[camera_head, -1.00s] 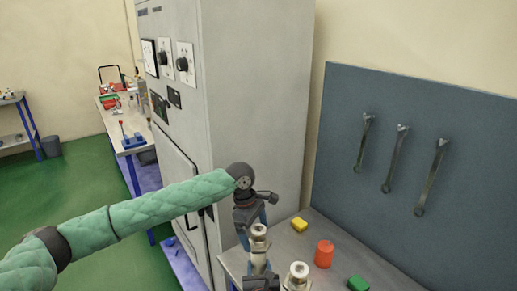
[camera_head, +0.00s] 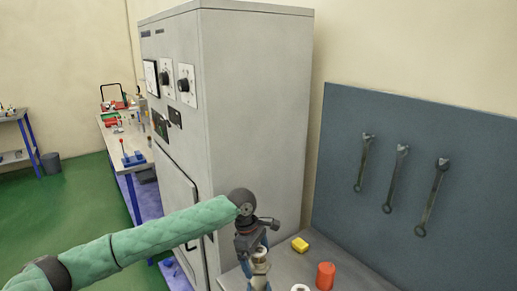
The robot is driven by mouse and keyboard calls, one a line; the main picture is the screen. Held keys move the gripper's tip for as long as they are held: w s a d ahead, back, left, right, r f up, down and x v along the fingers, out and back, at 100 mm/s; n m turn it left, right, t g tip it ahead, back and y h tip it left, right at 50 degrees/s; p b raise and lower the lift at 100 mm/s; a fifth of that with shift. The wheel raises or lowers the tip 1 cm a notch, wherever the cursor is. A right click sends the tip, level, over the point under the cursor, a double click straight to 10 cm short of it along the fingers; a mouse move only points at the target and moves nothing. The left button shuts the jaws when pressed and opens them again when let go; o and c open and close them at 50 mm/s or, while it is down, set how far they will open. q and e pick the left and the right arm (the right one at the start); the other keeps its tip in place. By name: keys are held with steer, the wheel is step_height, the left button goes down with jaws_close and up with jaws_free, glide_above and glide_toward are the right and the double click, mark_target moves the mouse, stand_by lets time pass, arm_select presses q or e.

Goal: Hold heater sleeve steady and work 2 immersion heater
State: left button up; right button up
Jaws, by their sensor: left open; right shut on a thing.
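My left gripper (camera_head: 258,247) comes in at the end of the green padded arm and points down over the near end of the bench. It is open, with its blue fingers beside a pale metal heater fitting (camera_head: 260,257); I cannot tell if they touch it. The top of a second pale metal fitting (camera_head: 300,288) just shows at the bottom edge. Their lower parts are cut off or hidden, and I cannot tell heater from sleeve. My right gripper is not in view.
A tall grey cabinet (camera_head: 255,110) rises behind my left gripper. A dark panel (camera_head: 460,200) with hanging wrenches (camera_head: 396,178) is at the right.

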arm_select(q)
steer(key=shift+c, duration=0.2)
steer(key=c, duration=0.9)
steer(key=shift+r, duration=0.1)
steer(key=shift+c, duration=0.2)
steer(key=shift+r, duration=6.35)
steer(key=shift+r, duration=2.35)
